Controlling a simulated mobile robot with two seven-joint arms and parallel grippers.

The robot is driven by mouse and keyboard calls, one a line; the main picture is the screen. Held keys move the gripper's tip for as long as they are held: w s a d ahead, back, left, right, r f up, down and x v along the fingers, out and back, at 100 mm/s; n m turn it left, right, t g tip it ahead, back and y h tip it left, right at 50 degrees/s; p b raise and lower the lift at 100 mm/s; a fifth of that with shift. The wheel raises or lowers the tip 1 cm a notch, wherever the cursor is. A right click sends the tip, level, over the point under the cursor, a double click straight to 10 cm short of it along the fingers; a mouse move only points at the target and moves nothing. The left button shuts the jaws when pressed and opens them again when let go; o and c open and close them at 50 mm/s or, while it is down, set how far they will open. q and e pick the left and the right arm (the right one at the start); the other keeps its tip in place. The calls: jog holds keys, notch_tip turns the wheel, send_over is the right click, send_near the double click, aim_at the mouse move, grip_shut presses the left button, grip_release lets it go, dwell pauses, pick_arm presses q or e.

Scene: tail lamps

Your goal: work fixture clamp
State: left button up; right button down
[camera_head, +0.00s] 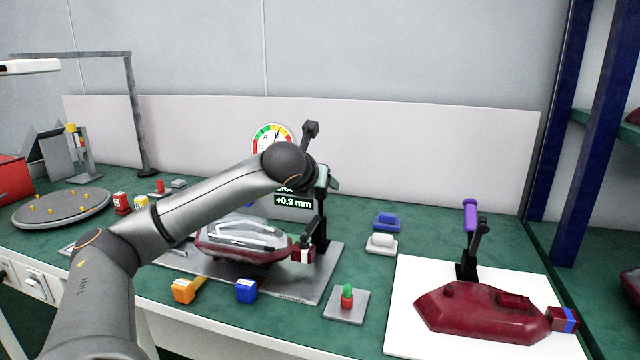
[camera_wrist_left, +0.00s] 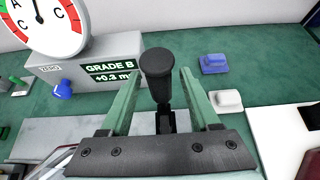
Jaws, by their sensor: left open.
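The fixture clamp's black handle (camera_head: 310,130) stands upright above a grey base plate (camera_head: 322,280); its dark post (camera_head: 320,232) rises beside a red tail lamp with a clear lens (camera_head: 240,236). My left gripper (camera_wrist_left: 160,95) is open. In the left wrist view the black handle (camera_wrist_left: 158,75) shows between its green fingers, with a gap on both sides; I cannot tell how deep it sits. In the head view the wrist partly hides the clamp. A second clamp with a purple handle (camera_head: 470,215) stands behind a dark red lamp (camera_head: 480,312) on a white board (camera_head: 410,275). My right gripper is not in view.
A dial gauge (camera_head: 272,138) with a readout of "+0.3 mm" stands behind my left arm. A button box (camera_head: 346,304), an orange block (camera_head: 187,290), a blue block (camera_head: 246,290) and blue and white stamps (camera_head: 381,243) lie near the fixture. A turntable (camera_head: 60,208) is at left.

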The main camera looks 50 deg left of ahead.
pick_arm(q)
jog(key=v, duration=1.2)
jog(key=shift+s+r, duration=0.1)
jog(key=shift+s, duration=0.05)
